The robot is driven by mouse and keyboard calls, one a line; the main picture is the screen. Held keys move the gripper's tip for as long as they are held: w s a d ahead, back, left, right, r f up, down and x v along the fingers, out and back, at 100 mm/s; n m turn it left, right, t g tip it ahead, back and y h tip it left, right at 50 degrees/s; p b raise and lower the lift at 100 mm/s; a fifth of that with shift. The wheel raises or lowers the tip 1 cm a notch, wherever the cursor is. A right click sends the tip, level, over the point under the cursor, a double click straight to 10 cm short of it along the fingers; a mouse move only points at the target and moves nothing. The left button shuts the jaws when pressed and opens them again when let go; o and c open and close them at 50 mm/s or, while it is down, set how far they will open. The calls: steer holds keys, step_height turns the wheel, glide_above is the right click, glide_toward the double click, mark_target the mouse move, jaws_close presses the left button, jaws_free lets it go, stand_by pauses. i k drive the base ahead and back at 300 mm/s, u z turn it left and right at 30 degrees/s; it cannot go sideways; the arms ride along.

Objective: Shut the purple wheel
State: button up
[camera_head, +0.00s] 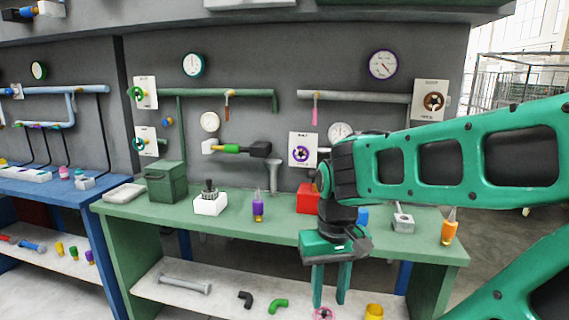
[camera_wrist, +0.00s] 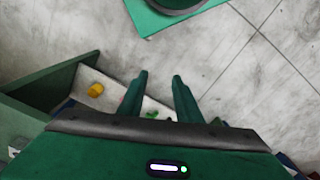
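The purple wheel (camera_head: 300,154) is a small ring on a white plate (camera_head: 293,139) on the grey back wall, above the green workbench. Its valve position cannot be read at this size. My gripper (camera_head: 329,302) points down in front of the bench's front edge, lower than the wheel and to its right. Its two green fingers are apart with nothing between them. They also show apart in the wrist view (camera_wrist: 160,76), over the floor and the lower shelf. The wheel is not in the wrist view.
The green bench top (camera_head: 285,228) holds a red box (camera_head: 307,198), a purple bottle (camera_head: 258,207), a white block (camera_head: 210,205) and an orange bottle (camera_head: 449,228). A grey pipe (camera_head: 355,97) runs above.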

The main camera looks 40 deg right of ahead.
mark_target(301, 154)
steer(key=u, duration=1.3)
steer(key=k, duration=1.45)
steer(key=z, duration=1.4)
steer(key=i, duration=1)
